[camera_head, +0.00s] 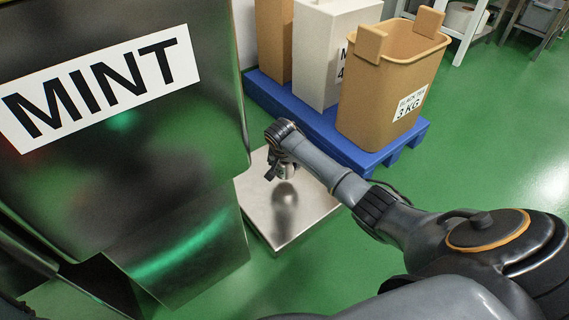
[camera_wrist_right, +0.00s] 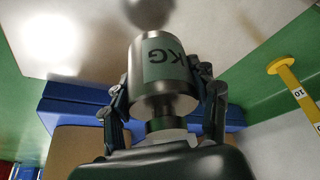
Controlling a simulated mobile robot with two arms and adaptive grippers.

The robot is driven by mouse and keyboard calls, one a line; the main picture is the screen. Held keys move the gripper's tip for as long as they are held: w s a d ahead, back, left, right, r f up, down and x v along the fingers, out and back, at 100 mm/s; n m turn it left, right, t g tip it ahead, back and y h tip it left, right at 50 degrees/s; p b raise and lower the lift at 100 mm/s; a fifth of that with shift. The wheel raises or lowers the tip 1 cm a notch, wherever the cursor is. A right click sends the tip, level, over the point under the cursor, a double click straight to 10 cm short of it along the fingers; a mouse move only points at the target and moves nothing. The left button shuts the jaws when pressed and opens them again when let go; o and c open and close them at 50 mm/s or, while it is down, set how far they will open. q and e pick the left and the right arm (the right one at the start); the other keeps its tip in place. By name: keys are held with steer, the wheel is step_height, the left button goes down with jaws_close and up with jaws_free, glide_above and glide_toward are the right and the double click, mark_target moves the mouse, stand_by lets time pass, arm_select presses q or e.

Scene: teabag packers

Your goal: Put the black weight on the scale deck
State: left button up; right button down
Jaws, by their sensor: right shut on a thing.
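The weight (camera_wrist_right: 165,75) is a dark, shiny metal cylinder with a "KG" label and a narrow neck. It also shows small in the head view (camera_head: 286,172). My right gripper (camera_wrist_right: 160,108) is shut on it, with fingers on both sides of its lower body and neck in the wrist view. In the head view my right gripper (camera_head: 277,163) is over the far part of the scale deck (camera_head: 270,222), a silvery square plate. The weight's dark reflection shows in the deck. I cannot tell whether the weight touches it. My left gripper is out of view.
A large metal machine marked MINT (camera_head: 100,85) stands close left of the deck. A blue pallet (camera_head: 372,160) behind it carries a brown 3 KG bin (camera_head: 385,85) and a white box (camera_head: 325,50). Green floor (camera_head: 470,130) is clear at right. A yellow marked strip (camera_wrist_right: 288,85) shows in the wrist view.

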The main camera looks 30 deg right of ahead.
mark_target(285, 173)
steer(key=shift+w+f+b, duration=0.2)
steer(key=shift+f+b, duration=0.25)
steer(key=shift+f, duration=0.05)
step_height(285, 173, down, 3)
steer(key=b, duration=0.2)
steer(key=shift+f+b, duration=0.1)
steer(key=shift+b, duration=0.2)
steer(key=c, duration=0.7)
jaws_free()
steer(key=shift+s+f, duration=0.2)
steer(key=o, duration=0.3)
steer(key=shift+r, duration=0.1)
steer(key=shift+o, duration=0.2)
